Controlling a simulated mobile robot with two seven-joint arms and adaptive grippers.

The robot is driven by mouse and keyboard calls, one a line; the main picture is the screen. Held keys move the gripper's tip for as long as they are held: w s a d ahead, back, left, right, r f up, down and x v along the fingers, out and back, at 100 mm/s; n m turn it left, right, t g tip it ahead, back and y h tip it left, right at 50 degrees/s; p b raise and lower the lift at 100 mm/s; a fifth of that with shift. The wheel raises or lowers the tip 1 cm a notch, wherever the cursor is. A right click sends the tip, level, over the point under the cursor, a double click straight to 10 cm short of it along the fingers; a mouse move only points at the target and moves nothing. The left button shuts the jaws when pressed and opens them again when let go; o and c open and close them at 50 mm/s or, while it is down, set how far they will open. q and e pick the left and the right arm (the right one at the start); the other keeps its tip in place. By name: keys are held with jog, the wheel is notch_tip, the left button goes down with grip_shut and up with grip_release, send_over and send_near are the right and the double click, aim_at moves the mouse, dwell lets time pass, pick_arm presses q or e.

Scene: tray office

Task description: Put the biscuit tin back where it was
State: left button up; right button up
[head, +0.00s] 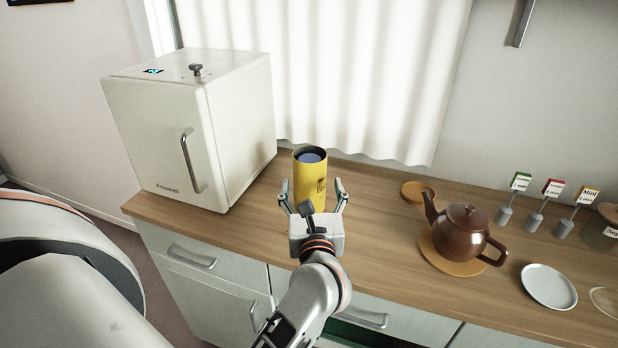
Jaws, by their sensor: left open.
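A tall yellow cylindrical tin (317,168) with dark lettering stands upright on the wooden counter, near the curtain and right of the white cabinet. Its lettering is too small to read, and it is the only tin I see. My left gripper (312,186) is open, with one finger to each side of the tin's lower part. I cannot tell whether either finger touches it. The gripper's palm hides the tin's base. My right gripper is not in view.
A white box-like cabinet (160,135) stands at the counter's left end. Right of the tin are a round wooden disc (412,187), a brown teapot (462,238) on a round mat (440,262), several labelled holders (536,217) and a white plate (549,286). The counter (385,240) between tin and teapot is clear.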

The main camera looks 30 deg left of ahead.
aim_at(310, 167)
pick_arm(q)
jog(key=shift+x, duration=1.15)
jog(key=shift+p+x, duration=0.55)
jog(key=shift+x, duration=2.1)
jog(key=shift+r, duration=0.1)
jog(key=c, duration=1.6)
jog(key=shift+c, duration=0.7)
jog(key=shift+r, duration=0.15)
